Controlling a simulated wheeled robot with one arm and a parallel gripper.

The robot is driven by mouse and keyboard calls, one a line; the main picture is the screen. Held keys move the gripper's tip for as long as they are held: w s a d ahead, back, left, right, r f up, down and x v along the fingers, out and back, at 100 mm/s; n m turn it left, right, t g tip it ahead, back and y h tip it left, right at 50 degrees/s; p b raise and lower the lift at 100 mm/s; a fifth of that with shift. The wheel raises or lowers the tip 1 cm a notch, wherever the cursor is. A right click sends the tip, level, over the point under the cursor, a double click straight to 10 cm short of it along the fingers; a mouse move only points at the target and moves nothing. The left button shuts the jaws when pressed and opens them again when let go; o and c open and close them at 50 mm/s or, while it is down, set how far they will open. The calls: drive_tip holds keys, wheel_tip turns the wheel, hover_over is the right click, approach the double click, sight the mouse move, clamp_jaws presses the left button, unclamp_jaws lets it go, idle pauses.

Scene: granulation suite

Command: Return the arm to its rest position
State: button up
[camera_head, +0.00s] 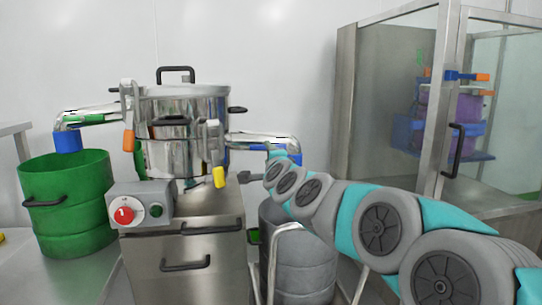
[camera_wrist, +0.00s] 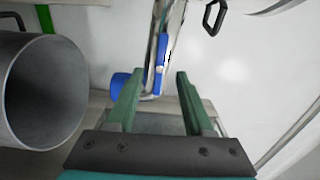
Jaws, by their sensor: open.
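My arm reaches in from the lower right in the camera_head view, its far end (camera_head: 272,170) beside the right outlet pipe of a steel machine (camera_head: 185,105). The gripper's fingers cannot be made out clearly there. In the camera_wrist view my gripper (camera_wrist: 158,88) is open, its two green fingers apart with nothing held between them. Beyond the fingertips are a shiny metal pipe with a blue piece (camera_wrist: 161,65) and another blue part (camera_wrist: 120,86). I cannot tell whether the fingers touch them.
A green drum (camera_head: 72,205) stands left of the machine and a grey drum (camera_head: 305,265) stands under my arm. A control box with a red knob (camera_head: 124,215) is at the machine's front. A glass-doored steel cabinet (camera_head: 346,110) stands right. A grey cylinder (camera_wrist: 38,95) is close at left in the wrist view.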

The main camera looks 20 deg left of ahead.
drive_tip(key=s+d+f+n+g+h+p, duration=0.4)
drive_tip(key=s+d+f, duration=0.3)
drive_tip(key=s+d, duration=0.55)
drive_tip(key=s+d+f+n+g+h+p, duration=0.1)
drive_tip(key=s+d+f+n+g+p, duration=0.45)
drive_tip(key=s+d, duration=0.65)
drive_tip(key=s+d+f+n+g+h+p, duration=0.1)
drive_tip(key=s+d+f+g+h, duration=0.1)
drive_tip(key=s+d, duration=0.7)
drive_tip(key=s+d+f+n+g+h+p, duration=0.1)
drive_tip(key=s+d+f+g, duration=0.3)
drive_tip(key=s+d, duration=0.5)
drive_tip(key=s+g+h, duration=0.1)
drive_tip(key=s, duration=0.4)
drive_tip(key=shift+s+d+h, duration=0.2)
drive_tip(key=shift+s+h, duration=0.1)
drive_tip(key=shift+s, duration=0.1)
drive_tip(key=shift+g, duration=0.25)
